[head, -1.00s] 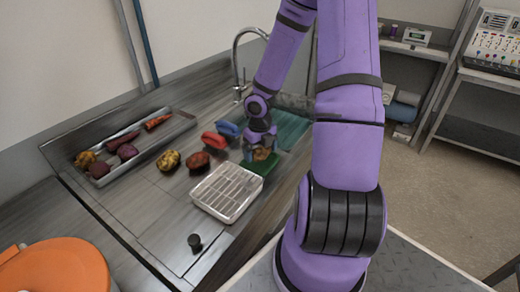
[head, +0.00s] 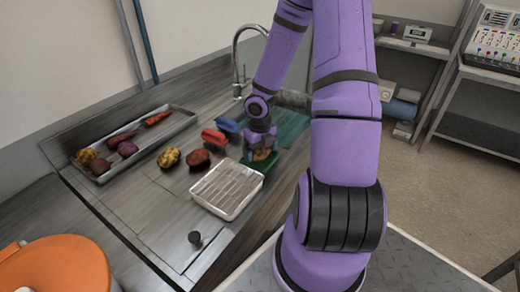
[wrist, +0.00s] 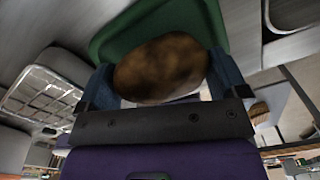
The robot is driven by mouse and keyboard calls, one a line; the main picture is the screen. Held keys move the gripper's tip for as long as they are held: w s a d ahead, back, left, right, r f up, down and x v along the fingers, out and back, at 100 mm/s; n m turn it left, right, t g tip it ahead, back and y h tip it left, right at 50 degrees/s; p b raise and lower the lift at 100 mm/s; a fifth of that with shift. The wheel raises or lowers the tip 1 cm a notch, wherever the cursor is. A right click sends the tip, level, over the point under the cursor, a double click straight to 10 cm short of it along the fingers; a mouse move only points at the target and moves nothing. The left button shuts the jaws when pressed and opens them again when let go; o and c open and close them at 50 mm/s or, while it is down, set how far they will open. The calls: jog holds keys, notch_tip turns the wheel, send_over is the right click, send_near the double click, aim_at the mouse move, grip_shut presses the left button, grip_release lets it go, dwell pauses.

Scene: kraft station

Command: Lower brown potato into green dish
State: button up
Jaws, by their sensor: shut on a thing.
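The brown potato (wrist: 160,68) is held between the two fingers of my gripper (wrist: 158,85), which is shut on it. In the head view the potato (head: 262,154) shows small under my gripper (head: 262,146). The green dish (wrist: 112,38) lies behind and beyond the potato in the wrist view. In the head view the green dish (head: 258,165) is right below my gripper, partly hidden by it and the potato. I cannot tell whether the potato touches the dish.
A white rack tray (head: 228,190) stands just left of the dish. A red item (head: 213,137), a blue item (head: 228,127), a dark red vegetable (head: 199,158) and a yellow one (head: 168,157) lie nearby. A metal tray (head: 165,130) of vegetables is at the left. The faucet (head: 236,60) rises behind.

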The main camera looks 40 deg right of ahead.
jog(key=shift+f, duration=0.4)
dwell(0.4)
jog(key=o, duration=0.6)
jog(key=shift+o, duration=0.2)
notch_tip(320, 180, up, 11)
jog(key=shift+f, duration=0.15)
